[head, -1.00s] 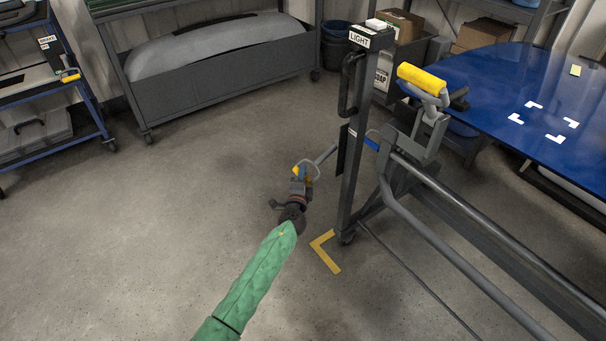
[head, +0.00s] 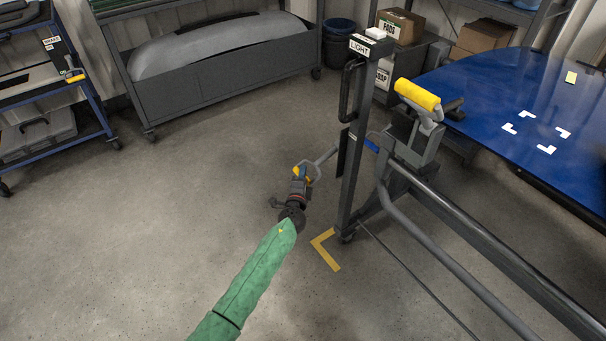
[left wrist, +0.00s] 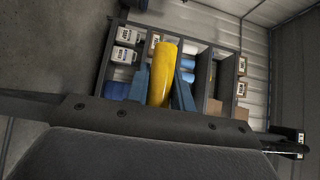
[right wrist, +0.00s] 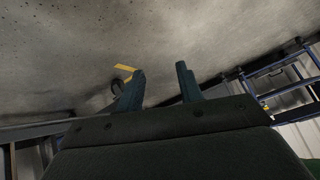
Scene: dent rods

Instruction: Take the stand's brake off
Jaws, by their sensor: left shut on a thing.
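The stand is a dark grey frame with an upright post (head: 352,165) labelled LIGHT and a long rail to the right. A grey bent lever (head: 325,157) reaches out left from low beside the post, and its end has a yellow grip (head: 296,171). My left gripper (head: 301,177) is shut on this yellow grip, low over the floor. In the left wrist view the yellow grip (left wrist: 164,75) lies between the two blue fingers. My right gripper (right wrist: 160,72) shows only in its wrist view, with fingers apart and nothing between them.
A yellow roller (head: 417,94) sits on the stand. A blue panel (head: 490,85) lies behind it at right. A blue-framed cart (head: 88,98) with a small yellow handle stands far left. A yellow floor mark (head: 323,252) lies by the post. The floor at left is clear.

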